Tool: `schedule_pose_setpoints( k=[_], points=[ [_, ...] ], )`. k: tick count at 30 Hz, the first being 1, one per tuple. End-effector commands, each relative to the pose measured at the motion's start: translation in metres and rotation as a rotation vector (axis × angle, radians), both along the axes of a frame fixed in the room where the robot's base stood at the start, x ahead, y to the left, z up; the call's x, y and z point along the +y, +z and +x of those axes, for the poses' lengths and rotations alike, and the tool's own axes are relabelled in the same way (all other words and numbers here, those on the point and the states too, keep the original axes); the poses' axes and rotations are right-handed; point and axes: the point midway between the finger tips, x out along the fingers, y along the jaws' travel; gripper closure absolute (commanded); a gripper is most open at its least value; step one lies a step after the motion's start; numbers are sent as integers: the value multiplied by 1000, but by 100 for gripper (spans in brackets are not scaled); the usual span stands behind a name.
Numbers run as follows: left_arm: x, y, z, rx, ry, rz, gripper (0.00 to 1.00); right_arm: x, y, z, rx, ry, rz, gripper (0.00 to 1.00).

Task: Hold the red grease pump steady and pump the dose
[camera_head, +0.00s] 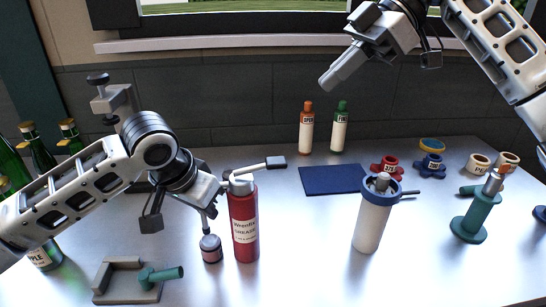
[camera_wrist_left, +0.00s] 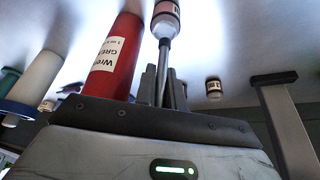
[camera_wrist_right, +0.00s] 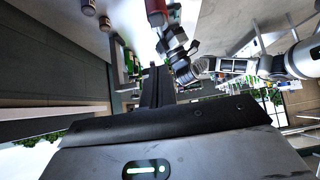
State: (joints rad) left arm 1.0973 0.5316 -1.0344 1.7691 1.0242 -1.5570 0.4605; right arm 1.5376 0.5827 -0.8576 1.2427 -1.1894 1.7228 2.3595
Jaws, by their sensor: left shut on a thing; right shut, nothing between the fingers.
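The red grease pump (camera_head: 243,225) stands upright on the bench, with a grey head and a lever (camera_head: 258,168) ending in a black grip to the right. My left gripper (camera_head: 207,208) is beside it on the left, shut on a thin dark stem (camera_wrist_left: 163,62). The stem runs down to a small white-labelled jar (camera_head: 210,249); I cannot tell whether the jar rests on the bench. The pump also shows in the left wrist view (camera_wrist_left: 118,55), apart from the fingers. My right gripper (camera_head: 332,80) is shut and empty, raised high, up and right of the pump.
A white cylinder with a blue collar (camera_head: 372,222) and a teal stand (camera_head: 470,225) are to the right. A blue mat (camera_head: 331,180) lies behind. Orange (camera_head: 306,130) and green (camera_head: 340,130) bottles stand at the back. A grey fixture with a teal part (camera_head: 125,282) sits front left.

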Motion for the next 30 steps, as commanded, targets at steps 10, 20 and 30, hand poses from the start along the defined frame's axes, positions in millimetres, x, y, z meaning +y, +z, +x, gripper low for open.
schedule_pose_setpoints(
  k=[10, 20, 30],
  points=[
    [0, 1, 0, -2, 0, -2, 100, 4, -6, 0, 2, 1, 1, 100],
    [0, 1, 0, -1, 0, -2, 100, 47, -49, -3, 4, 4, 2, 100],
    [0, 1, 0, -2, 0, -1, 100, 70, -99, -4, 4, 0, 4, 100]
  ],
)
